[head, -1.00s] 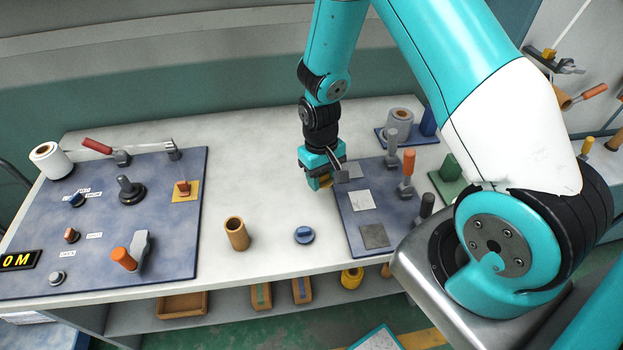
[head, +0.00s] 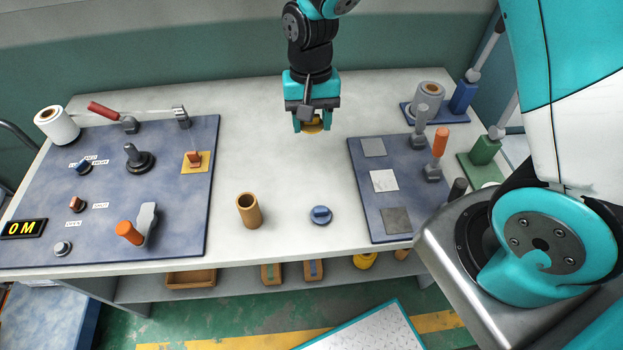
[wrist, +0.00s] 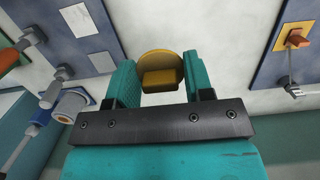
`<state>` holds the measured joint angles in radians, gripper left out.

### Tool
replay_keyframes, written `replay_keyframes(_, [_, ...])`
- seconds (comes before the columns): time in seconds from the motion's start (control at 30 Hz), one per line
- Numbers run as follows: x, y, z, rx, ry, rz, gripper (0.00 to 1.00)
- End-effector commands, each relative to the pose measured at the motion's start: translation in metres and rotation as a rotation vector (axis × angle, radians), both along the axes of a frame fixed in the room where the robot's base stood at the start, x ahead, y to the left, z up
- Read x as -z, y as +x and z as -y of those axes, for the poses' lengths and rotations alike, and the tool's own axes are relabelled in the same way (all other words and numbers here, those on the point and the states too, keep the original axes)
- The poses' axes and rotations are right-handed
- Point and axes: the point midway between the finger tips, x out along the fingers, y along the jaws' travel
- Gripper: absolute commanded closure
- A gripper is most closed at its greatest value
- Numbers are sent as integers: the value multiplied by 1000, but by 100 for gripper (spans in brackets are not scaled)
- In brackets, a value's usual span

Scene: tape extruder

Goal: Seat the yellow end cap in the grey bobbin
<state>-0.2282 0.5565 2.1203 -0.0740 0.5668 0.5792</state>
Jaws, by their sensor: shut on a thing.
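My gripper (head: 312,121) is over the back middle of the white table and points down. It is shut on the yellow end cap (head: 313,127). In the wrist view the cap (wrist: 161,66), a round disc with a block-shaped grip, sits between the two teal fingers of my gripper (wrist: 158,80). The grey bobbin (head: 430,96), with a brown core, stands at the back right of the table, apart from my gripper. It also shows in the wrist view (wrist: 71,105) at the left. The top of its core looks open.
A blue-grey panel (head: 405,165) with three squares and upright levers lies in front of the bobbin. A brown tube (head: 249,210) and a blue cap (head: 321,215) stand near the front edge. A control panel (head: 110,215) and a white roll (head: 57,125) are left. The table's middle is clear.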

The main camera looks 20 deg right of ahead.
Motion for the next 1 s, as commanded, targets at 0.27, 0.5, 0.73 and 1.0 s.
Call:
replay_keyframes(0.27, [77, -2, 1, 1, -2, -8, 75])
replay_keyframes(0.5, [128, -1, 1, 0, -1, -3, 75])
replay_keyframes(0.73, [150, -1, 1, 0, -1, -3, 75])
replay_keyframes(1.0, [180, 0, 1, 0, -1, -1, 75])
